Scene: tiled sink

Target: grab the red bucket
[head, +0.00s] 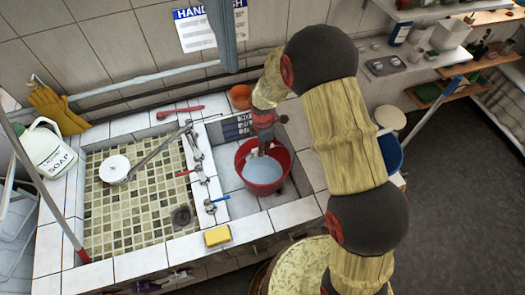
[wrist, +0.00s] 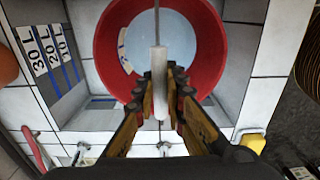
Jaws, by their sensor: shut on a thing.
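The red bucket (head: 264,190) stands upright in the small right-hand basin, with pale blue inside. It also shows in the wrist view (wrist: 208,40), where its round rim fills the upper middle. Its handle has a white grip (wrist: 158,62) on a thin wire, raised over the bucket. My gripper (wrist: 160,88) is shut on this white grip, one finger on each side. In the head view my gripper (head: 263,142) comes down over the bucket's back rim. Whether the bucket touches the basin floor cannot be told.
A tiled basin (head: 130,205) with a white round object lies to the left. A yellow sponge (head: 217,236) sits on the front ledge, taps (head: 196,155) on the divider. An orange bowl (head: 240,96) stands behind the bucket. A soap jug (head: 48,150) is far left.

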